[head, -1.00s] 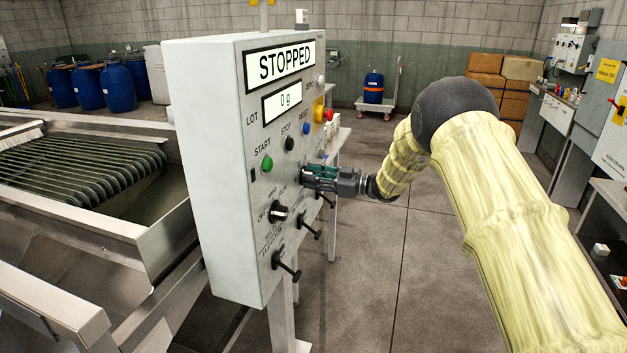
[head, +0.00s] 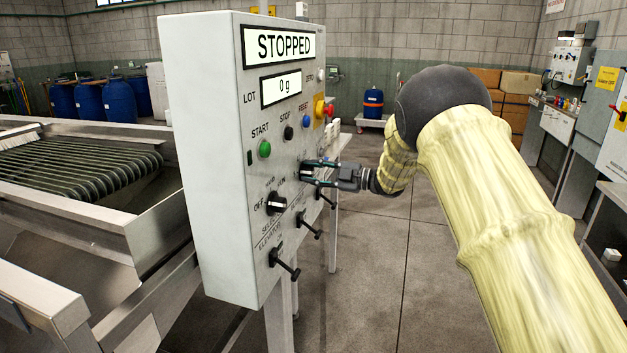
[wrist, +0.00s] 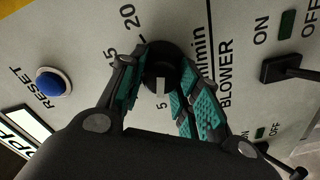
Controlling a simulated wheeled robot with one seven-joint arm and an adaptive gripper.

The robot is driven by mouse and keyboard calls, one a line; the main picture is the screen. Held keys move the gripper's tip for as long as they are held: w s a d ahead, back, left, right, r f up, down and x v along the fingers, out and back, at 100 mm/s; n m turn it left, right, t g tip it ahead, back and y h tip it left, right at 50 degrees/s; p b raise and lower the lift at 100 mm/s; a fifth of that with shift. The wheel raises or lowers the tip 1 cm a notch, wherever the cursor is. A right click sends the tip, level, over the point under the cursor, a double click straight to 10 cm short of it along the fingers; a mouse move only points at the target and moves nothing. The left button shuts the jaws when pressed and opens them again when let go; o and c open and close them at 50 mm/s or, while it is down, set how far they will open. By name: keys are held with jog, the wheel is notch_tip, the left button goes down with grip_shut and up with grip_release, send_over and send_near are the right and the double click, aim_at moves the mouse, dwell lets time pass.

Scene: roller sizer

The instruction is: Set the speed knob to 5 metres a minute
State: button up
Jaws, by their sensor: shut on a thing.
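The speed knob (wrist: 158,66) is a round black dial with a pale pointer mark, on the grey control panel (head: 205,150). In the wrist view, printed numbers 5, 15 and 20 stand around it. The pale mark lies on the side of the 5, close to that number; the exact alignment is hard to judge. My gripper (wrist: 160,80) is shut on the knob, with one green-padded finger on each side. In the head view, my gripper (head: 308,173) reaches the panel from the right and its fingers hide the knob. The upper display (head: 279,44) reads STOPPED.
Near the gripper are the blue reset button (wrist: 54,83) and a black blower switch (wrist: 280,69). In the head view, the green start button (head: 264,149), selector (head: 276,204) and black levers (head: 284,264) share the panel. Open floor lies to the right.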

jog(key=shift+n, duration=0.4)
jog(key=o, duration=1)
jog(key=shift+d, duration=0.1)
jog(key=v, duration=1.2)
